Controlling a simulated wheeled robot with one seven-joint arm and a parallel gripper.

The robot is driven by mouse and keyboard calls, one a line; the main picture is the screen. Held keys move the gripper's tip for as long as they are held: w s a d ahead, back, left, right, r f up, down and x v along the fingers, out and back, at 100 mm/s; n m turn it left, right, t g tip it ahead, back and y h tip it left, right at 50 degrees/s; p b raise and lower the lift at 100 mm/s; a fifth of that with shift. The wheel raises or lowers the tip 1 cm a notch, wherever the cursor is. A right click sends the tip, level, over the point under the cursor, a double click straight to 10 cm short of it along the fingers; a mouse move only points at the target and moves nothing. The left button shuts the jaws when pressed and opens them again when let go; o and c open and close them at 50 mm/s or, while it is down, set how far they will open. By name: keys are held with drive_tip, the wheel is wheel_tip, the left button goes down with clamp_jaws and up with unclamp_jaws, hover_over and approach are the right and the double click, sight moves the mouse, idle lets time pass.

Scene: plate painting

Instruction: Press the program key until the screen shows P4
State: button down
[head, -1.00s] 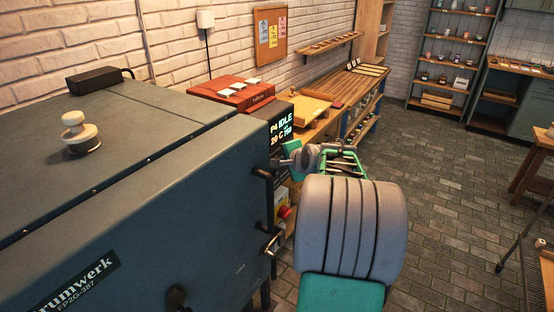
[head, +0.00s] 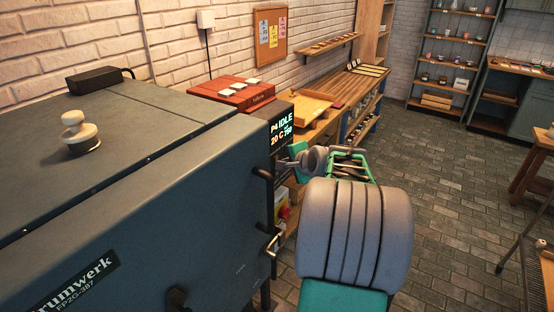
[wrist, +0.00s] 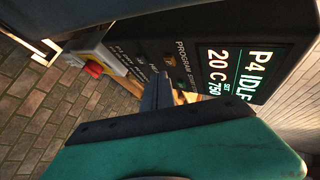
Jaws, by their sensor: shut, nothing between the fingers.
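The screen (head: 281,133) on the kiln's control box reads P4 IDLE, with 20 C and a set value of 750 below. It also shows large and tilted in the wrist view (wrist: 238,72). The PROGRAM label (wrist: 182,53) is on the dark panel next to the screen; a small key (wrist: 169,60) shows beside it, partly unclear. My gripper (wrist: 158,88) is shut and empty, with its dark fingertips in front of the panel near the keys. I cannot tell exactly how wide the gap to the panel is.
The grey kiln (head: 170,200) fills the left, with a door handle (head: 272,244) at its front edge. A red emergency button (wrist: 93,69) on a yellow box sits along the panel. A wooden workbench (head: 350,88) stands behind.

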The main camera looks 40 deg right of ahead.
drive_tip(key=s, duration=0.1)
drive_tip(key=s+d, duration=0.1)
drive_tip(key=s, duration=0.2)
drive_tip(key=shift+s+d, duration=0.25)
drive_tip(key=shift+d, duration=0.05)
idle(0.5)
